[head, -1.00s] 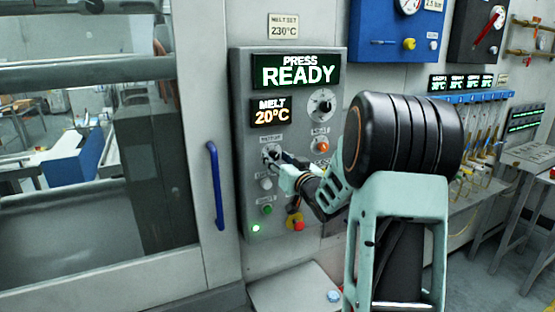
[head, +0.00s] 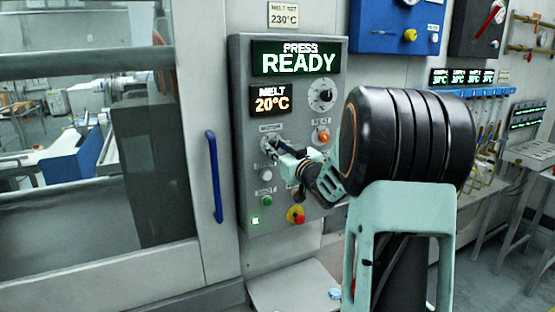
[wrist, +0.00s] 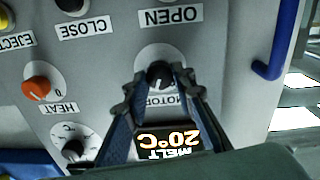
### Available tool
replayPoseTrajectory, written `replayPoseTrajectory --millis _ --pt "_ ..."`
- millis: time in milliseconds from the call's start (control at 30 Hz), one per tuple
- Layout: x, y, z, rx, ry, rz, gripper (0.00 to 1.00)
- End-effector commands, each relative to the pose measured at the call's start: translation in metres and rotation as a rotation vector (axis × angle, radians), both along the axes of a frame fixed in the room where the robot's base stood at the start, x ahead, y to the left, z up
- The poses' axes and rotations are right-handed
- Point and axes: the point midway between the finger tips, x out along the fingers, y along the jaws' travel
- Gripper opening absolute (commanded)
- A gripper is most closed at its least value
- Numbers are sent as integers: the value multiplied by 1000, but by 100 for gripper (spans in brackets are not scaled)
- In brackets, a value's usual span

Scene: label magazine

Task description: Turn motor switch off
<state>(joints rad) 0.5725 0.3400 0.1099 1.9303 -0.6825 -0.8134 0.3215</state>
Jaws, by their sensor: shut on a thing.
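The motor switch (wrist: 160,74) is a small black rotary knob on a pale round base on the grey control panel. Its MOTOR label shows upside down in the wrist view, partly covered by a finger. My gripper (wrist: 159,80) is shut on this knob, with one fingertip on each side of it. In the head view my gripper (head: 273,147) reaches the panel from the right, just under the motor label, and hides most of the knob. The knob's exact angle is hard to read.
The control panel (head: 240,130) reads PRESS READY and MELT 20°C. An orange heat knob (head: 321,137), a green button (head: 267,201) and a red emergency button (head: 296,215) sit close to my gripper. A blue door handle (head: 214,177) stands left of the panel.

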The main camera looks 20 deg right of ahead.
Motion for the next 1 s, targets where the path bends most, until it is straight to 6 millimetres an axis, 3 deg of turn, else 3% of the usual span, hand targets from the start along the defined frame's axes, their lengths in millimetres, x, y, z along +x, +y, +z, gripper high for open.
replayPoseTrajectory --millis 33,600,1000 --pt "0 0 -7 -49 -5 0 0" --pt "0 1 -6 -585 -23 0 0" --pt "0 0 -3 -864 -31 -1 0"
